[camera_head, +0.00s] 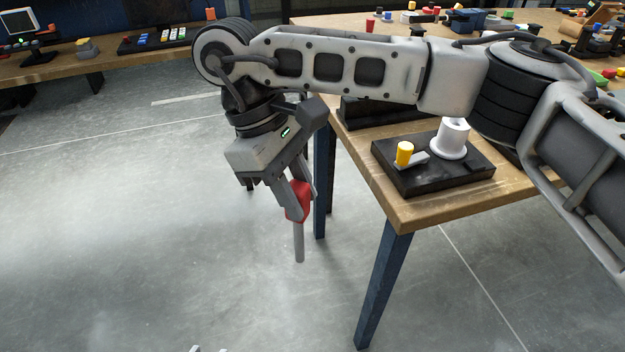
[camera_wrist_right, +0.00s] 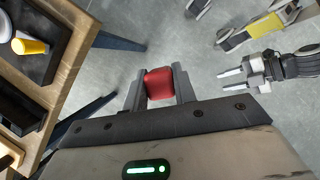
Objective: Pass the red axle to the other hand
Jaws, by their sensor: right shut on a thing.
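The red axle (camera_head: 298,202) has a red head and a grey shaft that points down, over open floor left of the workbench. My right gripper (camera_head: 297,199) is shut on its red head. In the right wrist view the red head (camera_wrist_right: 160,84) sits between the two fingers, and the shaft is hidden. My left gripper (camera_wrist_right: 232,82) shows at the right of that view, its fingers apart with nothing between them, and apart from the axle. In the head view only small grey tips show at the bottom edge, likely of my left gripper.
A wooden workbench (camera_head: 420,213) with blue legs stands to the right. On it a black fixture block (camera_head: 440,178) bears a yellow-capped peg (camera_head: 404,153) and a white cylinder (camera_head: 453,139). Another bench (camera_head: 110,60) is at the back left. The floor between is clear.

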